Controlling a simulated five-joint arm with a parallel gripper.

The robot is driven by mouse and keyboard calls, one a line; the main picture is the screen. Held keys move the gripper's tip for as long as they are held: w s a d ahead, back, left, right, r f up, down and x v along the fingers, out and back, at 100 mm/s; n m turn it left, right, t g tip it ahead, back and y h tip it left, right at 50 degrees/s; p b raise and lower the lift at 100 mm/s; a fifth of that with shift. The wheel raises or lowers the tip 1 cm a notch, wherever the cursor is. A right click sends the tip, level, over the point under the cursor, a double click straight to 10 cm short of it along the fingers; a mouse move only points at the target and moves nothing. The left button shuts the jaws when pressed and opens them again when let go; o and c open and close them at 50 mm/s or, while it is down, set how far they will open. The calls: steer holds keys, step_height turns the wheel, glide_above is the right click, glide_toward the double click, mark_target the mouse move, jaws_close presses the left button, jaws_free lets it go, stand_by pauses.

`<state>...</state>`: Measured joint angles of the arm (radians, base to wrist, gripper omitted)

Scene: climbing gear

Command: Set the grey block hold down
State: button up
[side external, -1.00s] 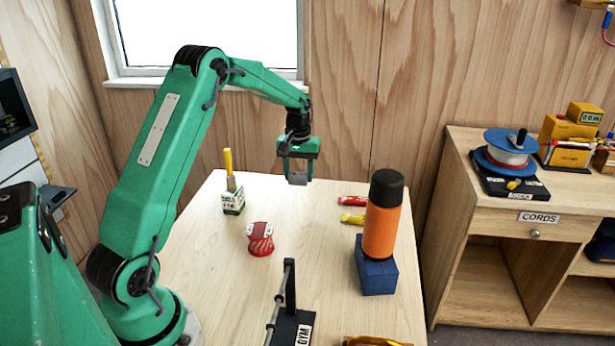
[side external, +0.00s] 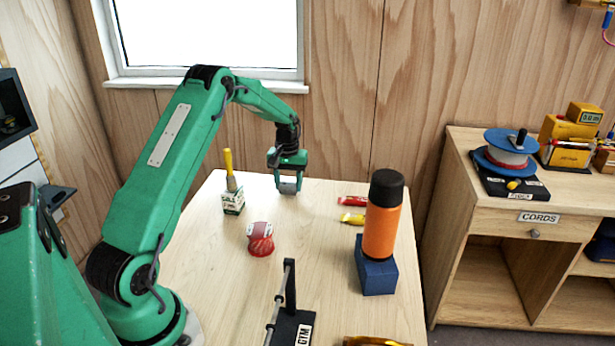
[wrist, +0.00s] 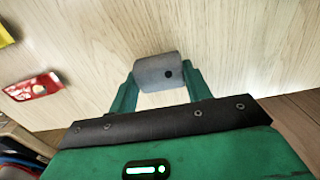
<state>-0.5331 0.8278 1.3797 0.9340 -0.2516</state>
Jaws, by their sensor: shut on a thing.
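The grey block hold (side external: 288,188) is between the fingers of my gripper (side external: 287,180), low over the far part of the wooden table (side external: 215,265). In the wrist view the grey block hold (wrist: 158,71) shows a dark round hole, with a green finger of my gripper (wrist: 160,88) on each side. The gripper is shut on it. I cannot tell whether the block touches the tabletop.
A white-green box with a yellow-handled brush (side external: 232,200) stands to the left. A red-white round item (side external: 260,240) is nearer. Red (side external: 350,201) and yellow (side external: 352,219) packets lie right. An orange bottle (side external: 381,230) stands on a blue block (side external: 376,275). A black GYM stand (side external: 291,325) is in front.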

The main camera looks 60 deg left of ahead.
mark_target(289, 183)
steer(key=shift+f, duration=0.55)
steer(key=shift+f, duration=0.1)
steer(key=o, duration=1)
steer(key=shift+c, duration=0.2)
step_height(289, 183, up, 12)
steer(key=shift+r, duration=0.2)
